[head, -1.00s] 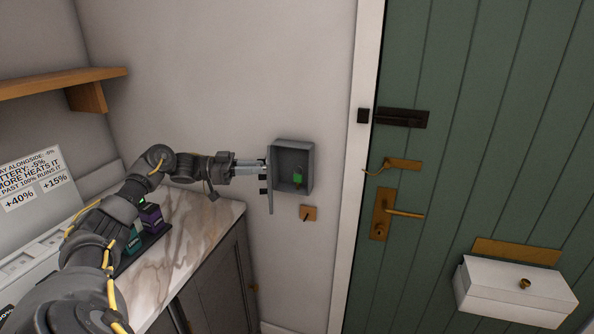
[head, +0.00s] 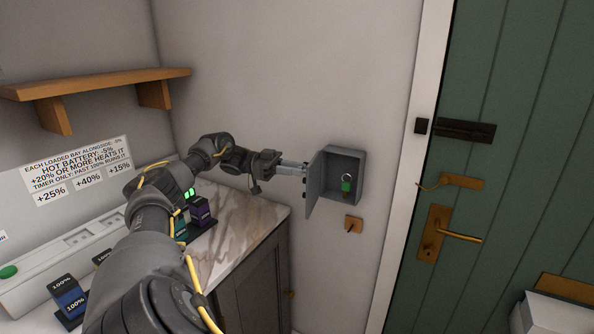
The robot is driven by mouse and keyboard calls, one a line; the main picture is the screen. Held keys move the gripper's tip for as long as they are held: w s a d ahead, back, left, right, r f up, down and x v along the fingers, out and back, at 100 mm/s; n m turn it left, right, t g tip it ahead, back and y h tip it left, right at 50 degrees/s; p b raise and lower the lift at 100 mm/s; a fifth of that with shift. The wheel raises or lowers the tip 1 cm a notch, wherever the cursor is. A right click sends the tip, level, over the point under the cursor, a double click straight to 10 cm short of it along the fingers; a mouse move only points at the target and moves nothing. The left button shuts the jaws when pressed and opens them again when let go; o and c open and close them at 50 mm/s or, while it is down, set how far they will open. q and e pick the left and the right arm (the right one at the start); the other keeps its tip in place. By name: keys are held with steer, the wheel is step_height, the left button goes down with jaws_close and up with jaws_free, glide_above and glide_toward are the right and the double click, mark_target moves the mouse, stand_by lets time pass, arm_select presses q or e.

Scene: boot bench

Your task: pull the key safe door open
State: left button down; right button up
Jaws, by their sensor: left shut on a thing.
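The grey key safe (head: 349,153) is fixed to the wall left of the green door. Its door (head: 314,186) stands open, swung out to the left on the box's left side. Inside hangs a key ring with a green tag (head: 347,184). My left gripper (head: 304,170) is at the left face of the safe door, shut on the door. The fingertips are partly hidden, and the exact part they hold is too small to tell. My right gripper is out of view.
A marble-topped cabinet (head: 252,212) stands below and left, with batteries (head: 200,213) and a charger strip (head: 60,262) on it. A wooden shelf (head: 110,82) is above. A small wooden hook plate (head: 354,224) is below the safe. The green door (head: 520,130) has a brass handle (head: 458,236).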

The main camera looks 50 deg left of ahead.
arm_select(q)
steer(key=c, duration=1.3)
jaws_free()
steer(key=b+v, duration=0.2)
steer(key=v, duration=0.9)
steer(key=shift+w+d, duration=0.1)
